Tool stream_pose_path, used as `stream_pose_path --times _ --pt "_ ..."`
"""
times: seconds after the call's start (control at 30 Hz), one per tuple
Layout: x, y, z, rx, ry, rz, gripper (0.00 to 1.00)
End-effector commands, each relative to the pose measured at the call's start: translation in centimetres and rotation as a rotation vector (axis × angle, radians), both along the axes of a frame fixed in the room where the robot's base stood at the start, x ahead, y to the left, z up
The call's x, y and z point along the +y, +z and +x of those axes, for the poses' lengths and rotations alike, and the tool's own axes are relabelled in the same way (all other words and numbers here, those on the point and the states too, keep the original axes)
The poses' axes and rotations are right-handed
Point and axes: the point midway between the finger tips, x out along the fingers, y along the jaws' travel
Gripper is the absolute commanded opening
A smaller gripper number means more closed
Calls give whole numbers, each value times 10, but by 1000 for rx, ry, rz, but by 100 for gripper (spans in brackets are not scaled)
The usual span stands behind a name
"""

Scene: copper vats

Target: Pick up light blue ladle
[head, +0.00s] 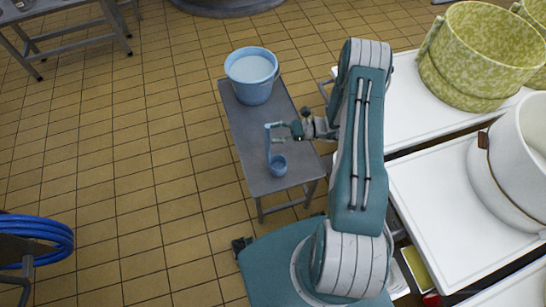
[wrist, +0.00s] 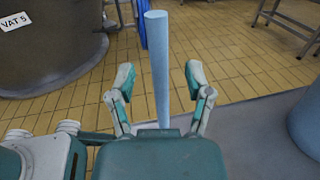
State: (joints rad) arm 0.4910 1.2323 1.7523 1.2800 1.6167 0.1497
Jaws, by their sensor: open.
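The light blue ladle (head: 269,146) stands upright at the near part of a small grey metal table, its cup (head: 278,166) at the bottom. In the wrist view its handle (wrist: 158,66) rises between the two fingers. My gripper (head: 283,131) reaches in from the right at the upper part of the handle. In the wrist view my gripper (wrist: 160,85) is open, with a gap between the handle and each finger. The ladle's cup is hidden in the wrist view.
A light blue bucket (head: 252,78) with pale contents stands on the far end of the grey table (head: 243,130). White counters (head: 425,185) with green and white tubs stand at right. A blue hose coil (head: 40,235) is at left. The tiled floor left of the table is clear.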

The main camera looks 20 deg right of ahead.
Motion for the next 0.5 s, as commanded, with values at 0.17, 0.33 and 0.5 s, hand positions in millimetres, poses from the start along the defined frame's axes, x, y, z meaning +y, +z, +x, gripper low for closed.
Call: stream_pose_path --times 0.17,0.33,0.5 --pt "21 0 4 1 2 0 65" --pt "23 0 5 1 -1 -1 65" --pt "23 0 5 0 0 -1 30"
